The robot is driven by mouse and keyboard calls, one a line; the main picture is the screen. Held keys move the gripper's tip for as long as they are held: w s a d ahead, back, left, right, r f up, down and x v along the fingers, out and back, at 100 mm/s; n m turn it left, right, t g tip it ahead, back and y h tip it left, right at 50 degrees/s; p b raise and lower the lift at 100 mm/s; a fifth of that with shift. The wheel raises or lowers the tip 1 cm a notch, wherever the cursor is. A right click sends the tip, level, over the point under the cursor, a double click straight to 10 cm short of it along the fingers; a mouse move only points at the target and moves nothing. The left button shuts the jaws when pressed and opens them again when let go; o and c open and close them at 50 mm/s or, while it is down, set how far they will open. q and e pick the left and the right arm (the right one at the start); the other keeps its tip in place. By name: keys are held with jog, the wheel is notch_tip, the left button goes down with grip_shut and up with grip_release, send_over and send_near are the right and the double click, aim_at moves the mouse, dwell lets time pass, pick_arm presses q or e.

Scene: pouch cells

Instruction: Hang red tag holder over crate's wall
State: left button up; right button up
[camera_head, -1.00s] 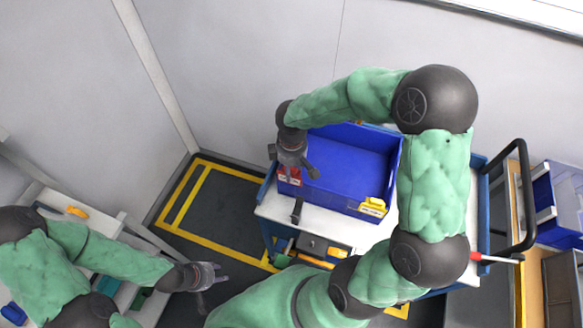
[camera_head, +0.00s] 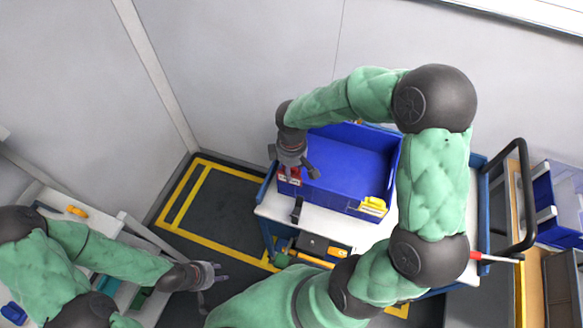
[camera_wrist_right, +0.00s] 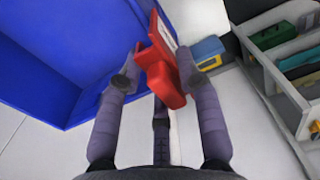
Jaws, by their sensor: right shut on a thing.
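The blue crate (camera_head: 345,170) stands on a white-topped cart and also fills the left of the right wrist view (camera_wrist_right: 50,60). My right gripper (camera_head: 292,168) is at the crate's near left corner. It is shut on the red tag holder (camera_wrist_right: 166,68), which has a pale label face. The holder's red also shows under the fingers in the head view (camera_head: 288,178), close against the crate's wall. I cannot tell whether it straddles the rim. My left gripper (camera_head: 212,278) is open and empty at lower left, away from the crate.
A yellow tag holder (camera_head: 373,205) sits at the crate's near right corner. A black handle (camera_head: 522,180) rises at the cart's right. A white shelf with bins (camera_wrist_right: 285,75) shows in the wrist view.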

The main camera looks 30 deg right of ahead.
aim_at(292, 175)
jog(key=shift+f+b, duration=1.15)
jog(key=shift+f, duration=0.6)
jog(key=o, duration=1)
jog(key=shift+r, duration=0.1)
notch_tip(292, 175, up, 12)
jog(key=shift+f, duration=0.1)
